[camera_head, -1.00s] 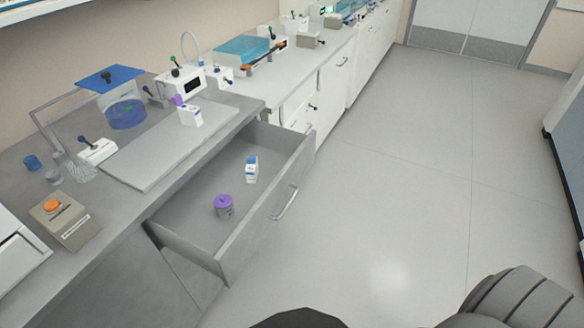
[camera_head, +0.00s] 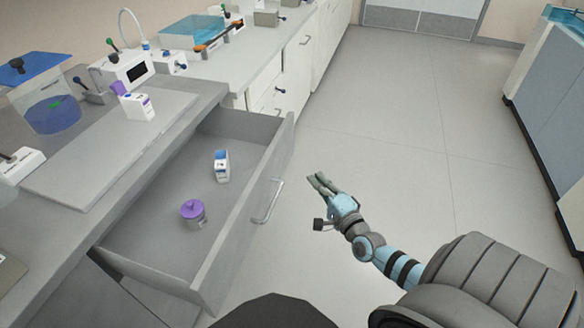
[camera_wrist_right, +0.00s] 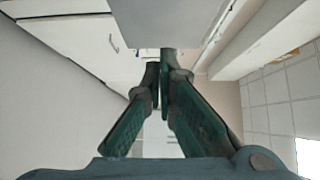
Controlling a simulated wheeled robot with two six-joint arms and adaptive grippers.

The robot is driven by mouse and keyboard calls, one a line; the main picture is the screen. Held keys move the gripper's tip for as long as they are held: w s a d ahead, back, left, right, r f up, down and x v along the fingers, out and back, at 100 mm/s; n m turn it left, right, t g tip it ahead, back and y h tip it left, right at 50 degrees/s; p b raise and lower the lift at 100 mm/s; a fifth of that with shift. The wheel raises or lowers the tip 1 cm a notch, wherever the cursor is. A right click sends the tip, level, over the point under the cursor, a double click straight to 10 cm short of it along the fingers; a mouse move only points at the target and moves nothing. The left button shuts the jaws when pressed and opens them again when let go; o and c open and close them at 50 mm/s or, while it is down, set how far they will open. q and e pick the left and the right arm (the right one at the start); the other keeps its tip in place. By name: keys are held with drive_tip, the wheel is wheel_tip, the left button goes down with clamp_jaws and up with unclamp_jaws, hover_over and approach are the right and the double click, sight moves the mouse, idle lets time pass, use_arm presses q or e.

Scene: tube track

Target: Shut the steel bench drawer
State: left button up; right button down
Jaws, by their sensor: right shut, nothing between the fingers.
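The steel bench drawer (camera_head: 245,232) stands pulled out from under the grey bench, open toward the aisle. Its bar handle (camera_head: 268,203) is on the front face. A purple-lidded jar (camera_head: 193,213) and a small white and blue box (camera_head: 221,166) stand inside the drawer. My right gripper (camera_head: 318,184) is shut and empty, to the right of the drawer front and apart from the handle in the head view. In the right wrist view its fingers (camera_wrist_right: 163,75) meet near the middle, with a grey panel beyond them. My left gripper is not in view.
The bench top (camera_head: 110,150) holds a white box with a purple cap (camera_head: 135,103), a blue-lidded clear container (camera_head: 45,95) and a small white device (camera_head: 125,70). White cabinets continue behind. The floor (camera_head: 390,130) right of the drawer is clear; another counter (camera_head: 545,110) stands at far right.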

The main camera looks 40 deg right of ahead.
drive_tip(key=b, duration=0.2)
approach(285, 153)
drive_tip(key=d, duration=0.3)
drive_tip(key=w, duration=0.1)
drive_tip(key=w+a, duration=0.1)
drive_tip(key=w, duration=0.1)
drive_tip(key=w+a, duration=0.1)
drive_tip(key=shift+w+a+r, duration=0.15)
drive_tip(key=shift+a, duration=0.1)
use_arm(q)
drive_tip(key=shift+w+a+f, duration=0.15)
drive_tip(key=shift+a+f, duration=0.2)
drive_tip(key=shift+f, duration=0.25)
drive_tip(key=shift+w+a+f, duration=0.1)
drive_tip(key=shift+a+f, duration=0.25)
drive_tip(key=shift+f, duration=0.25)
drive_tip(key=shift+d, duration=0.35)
